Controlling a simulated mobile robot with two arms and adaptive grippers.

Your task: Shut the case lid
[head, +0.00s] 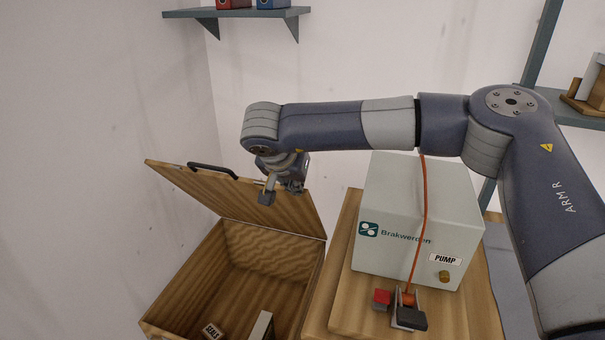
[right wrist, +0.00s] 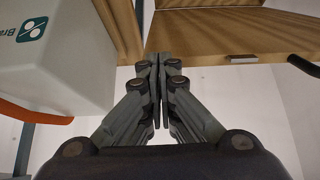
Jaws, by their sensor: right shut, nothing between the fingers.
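The wooden case (head: 175,295) stands at the lower left in the head view, open at the top. Its lid (head: 235,198) is raised and tilted up, with a black handle (head: 212,168) on its upper edge. My right gripper (head: 266,198) is shut and empty, in front of the lid near its upper right part. In the right wrist view its fingers (right wrist: 160,62) are together, and the lid (right wrist: 220,35) lies beyond them with part of the handle (right wrist: 303,65) at the right. I cannot tell whether the fingers touch the lid. My left gripper is not in view.
Inside the case lie a block labelled SEALS (head: 212,331) and a pale block (head: 262,326). A white pump box (head: 400,220) stands on a wooden stand right of the case, with a small red and dark switch (head: 409,316) before it. A shelf (head: 240,13) hangs above.

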